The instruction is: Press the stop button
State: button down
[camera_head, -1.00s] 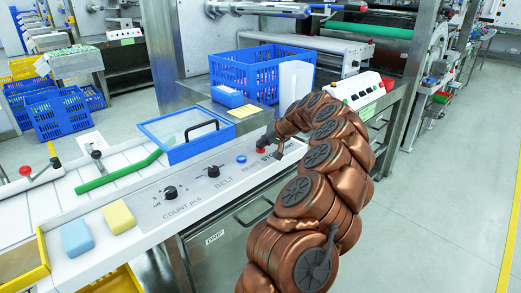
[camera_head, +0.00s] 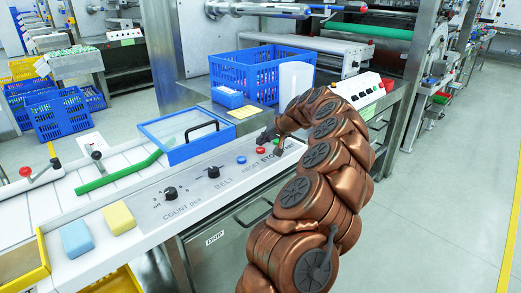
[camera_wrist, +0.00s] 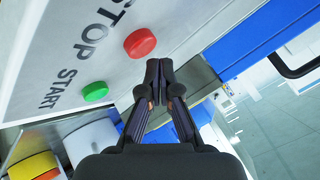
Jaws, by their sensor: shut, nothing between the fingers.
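The red stop button (camera_head: 261,150) is a round cap on the white control panel, with the word STOP beside it. It also shows large in the wrist view (camera_wrist: 140,42), fully uncovered. My gripper (camera_head: 265,137) is just behind and above it in the head view. In the wrist view my gripper's fingertips (camera_wrist: 159,64) are together and empty, just below and right of the red cap. A small gap seems to separate them from it.
The green start button (camera_wrist: 95,91) is close by. A blue button (camera_head: 241,159) and dark knobs (camera_head: 213,171) are on the same panel. A blue-framed clear lid (camera_head: 185,132) and a blue crate (camera_head: 262,72) stand behind.

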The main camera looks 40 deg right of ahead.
aim_at(262, 149)
jog(key=shift+r+p, duration=0.65)
jog(key=shift+r, duration=1.85)
